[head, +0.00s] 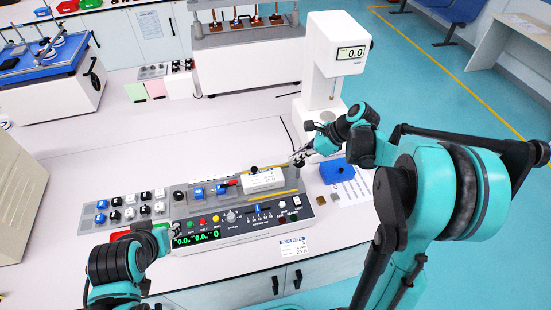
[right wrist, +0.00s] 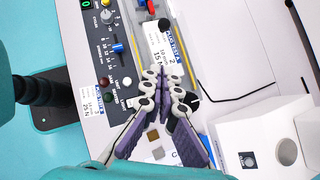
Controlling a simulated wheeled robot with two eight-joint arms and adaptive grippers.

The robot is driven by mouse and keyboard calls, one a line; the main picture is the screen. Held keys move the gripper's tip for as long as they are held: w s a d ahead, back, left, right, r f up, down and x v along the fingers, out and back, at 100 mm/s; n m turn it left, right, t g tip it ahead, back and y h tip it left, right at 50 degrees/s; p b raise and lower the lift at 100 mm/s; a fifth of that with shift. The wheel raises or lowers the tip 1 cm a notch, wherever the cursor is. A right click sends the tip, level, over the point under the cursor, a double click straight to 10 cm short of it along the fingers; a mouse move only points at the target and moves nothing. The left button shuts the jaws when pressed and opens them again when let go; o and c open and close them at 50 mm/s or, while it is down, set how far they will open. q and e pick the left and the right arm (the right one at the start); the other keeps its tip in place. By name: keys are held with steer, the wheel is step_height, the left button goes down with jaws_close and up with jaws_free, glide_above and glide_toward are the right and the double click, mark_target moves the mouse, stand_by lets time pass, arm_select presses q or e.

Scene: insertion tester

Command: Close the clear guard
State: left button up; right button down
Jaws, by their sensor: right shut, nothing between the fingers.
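The insertion tester (head: 240,228) stands on the bench, its front panel carrying buttons, knobs and green displays. A white labelled block (head: 264,181) with a black knob sits at its back right, between yellow strips; it also shows in the right wrist view (right wrist: 166,42). I cannot make out the clear guard's outline for certain. My right gripper (head: 294,157) is shut and empty, above and just right of the block's far end. In the right wrist view its fingertips (right wrist: 160,72) meet near the labelled block. My left gripper (head: 172,240) is at the tester's left front corner; its fingers are unclear.
A blue block (head: 337,171) lies right of the tester, with small brown and grey squares near it. A white instrument reading 0.0 (head: 335,60) stands behind. A grey tray of plugs (head: 125,207) lies left.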

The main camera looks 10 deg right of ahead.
steer(key=b, duration=0.2)
glide_toward(265, 175)
steer(key=x, duration=0.3)
steer(key=shift+w+a+f, duration=0.1)
steer(key=shift+a+f, duration=0.1)
steer(key=shift+a, duration=0.15)
steer(key=shift+w+a+f, duration=0.1)
steer(key=shift+w+a, duration=0.2)
steer(key=shift+a, duration=0.25)
steer(key=shift+w+a, duration=0.25)
steer(key=shift+a, duration=0.3)
steer(key=shift+w+a, duration=0.3)
steer(key=shift+a, duration=0.25)
steer(key=a+b, duration=0.2)
steer(key=a, duration=1.9)
steer(key=shift+a, duration=0.4)
